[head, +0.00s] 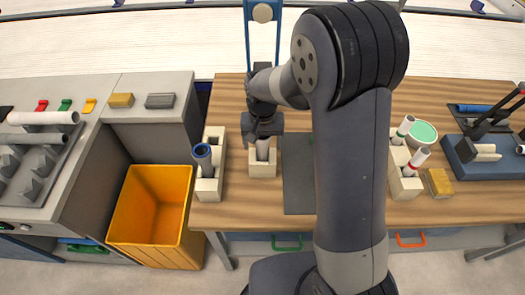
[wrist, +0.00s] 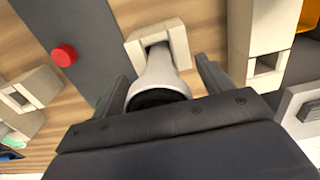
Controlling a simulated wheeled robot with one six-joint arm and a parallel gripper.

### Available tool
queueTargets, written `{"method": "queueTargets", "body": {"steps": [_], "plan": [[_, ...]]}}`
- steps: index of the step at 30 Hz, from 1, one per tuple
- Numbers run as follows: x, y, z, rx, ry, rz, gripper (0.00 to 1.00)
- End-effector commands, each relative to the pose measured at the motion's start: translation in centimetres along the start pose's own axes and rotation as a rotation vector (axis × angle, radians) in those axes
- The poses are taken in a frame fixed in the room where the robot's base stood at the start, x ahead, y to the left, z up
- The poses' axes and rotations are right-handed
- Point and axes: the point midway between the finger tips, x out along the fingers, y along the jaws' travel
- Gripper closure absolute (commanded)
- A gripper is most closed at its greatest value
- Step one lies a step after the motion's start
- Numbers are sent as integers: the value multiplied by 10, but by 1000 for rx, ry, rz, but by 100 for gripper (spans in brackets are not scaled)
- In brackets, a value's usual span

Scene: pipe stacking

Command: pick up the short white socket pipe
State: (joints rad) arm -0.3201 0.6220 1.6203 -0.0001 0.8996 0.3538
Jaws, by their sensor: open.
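The short white socket pipe (head: 263,151) stands upright in a small cream block holder (head: 262,170) on the wooden table. In the wrist view the pipe (wrist: 160,72) shows its wide dark mouth towards my palm, and its narrow end goes down into the cream holder (wrist: 177,38). My gripper (head: 264,136) is right above the holder, pointing down. In the wrist view my gripper (wrist: 163,72) is open, with one finger on each side of the pipe and a visible gap at both sides. My palm hides part of the pipe's mouth.
A cream holder (head: 208,190) with a blue-rimmed pipe (head: 203,157) stands close on the left. A grey mat (head: 298,190) lies to the right. Another holder (head: 403,187) carries two pipes, one red-ringed. An orange bin (head: 150,220) stands left of the table.

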Motion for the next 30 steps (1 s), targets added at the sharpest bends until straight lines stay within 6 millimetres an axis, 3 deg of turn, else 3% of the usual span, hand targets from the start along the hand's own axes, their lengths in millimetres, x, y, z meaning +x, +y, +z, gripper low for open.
{"method": "queueTargets", "body": {"steps": [8,30], "plan": [[3,0,0,0,0,0,25],[3,0,0,0,1,0,86]]}}
